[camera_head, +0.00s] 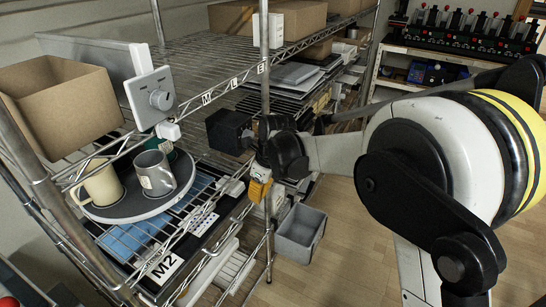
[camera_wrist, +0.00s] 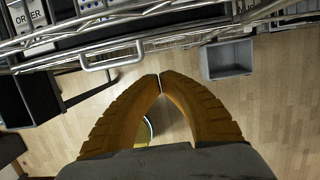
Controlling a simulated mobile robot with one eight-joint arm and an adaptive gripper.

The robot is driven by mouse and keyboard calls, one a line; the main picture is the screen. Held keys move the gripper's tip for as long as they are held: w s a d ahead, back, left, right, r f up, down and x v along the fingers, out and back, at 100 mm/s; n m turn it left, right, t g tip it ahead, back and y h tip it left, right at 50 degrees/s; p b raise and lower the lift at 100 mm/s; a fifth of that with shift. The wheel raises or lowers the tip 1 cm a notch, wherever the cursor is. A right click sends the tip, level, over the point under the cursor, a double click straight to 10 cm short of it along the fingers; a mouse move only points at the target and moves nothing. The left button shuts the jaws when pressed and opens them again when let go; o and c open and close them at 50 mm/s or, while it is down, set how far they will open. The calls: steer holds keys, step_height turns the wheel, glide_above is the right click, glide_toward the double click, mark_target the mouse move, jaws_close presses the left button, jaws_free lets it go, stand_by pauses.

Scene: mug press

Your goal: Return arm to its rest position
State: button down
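My gripper (camera_head: 259,186) hangs beside the front post of the wire rack, to the right of the mugs and apart from them. In the wrist view, the orange fingers (camera_wrist: 160,76) meet at their tips, with no object held between them. A cream mug (camera_head: 102,186) and a grey mug (camera_head: 153,176) stand upright on a round grey tray (camera_head: 128,213) on the rack's lower shelf. A dark green mug (camera_head: 160,146) shows partly behind the grey one.
The wire rack (camera_head: 205,98) carries a cardboard box (camera_head: 62,105) and a grey panel with a knob (camera_head: 150,97). A grey bin (camera_head: 300,234) stands on the floor near my gripper and also shows in the wrist view (camera_wrist: 227,60). Wooden floor lies open at the right.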

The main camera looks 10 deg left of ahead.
steer(key=s+d+r+n+t, duration=0.1)
steer(key=s+d+r+n, duration=0.4)
steer(key=d, duration=0.4)
steer(key=s+d+r+n+t, duration=0.2)
steer(key=d+r+n, duration=0.2)
steer(key=d+r, duration=0.45)
steer(key=s+d+f+n+t+h, duration=0.1)
steer(key=s+d+n+t+h, duration=0.1)
steer(key=s+d+n, duration=1)
steer(key=s+d+t, duration=0.1)
steer(key=s+d, duration=0.2)
steer(key=d, duration=0.1)
steer(key=shift+s+f+n+h, duration=0.3)
steer(key=shift+s+n, duration=0.1)
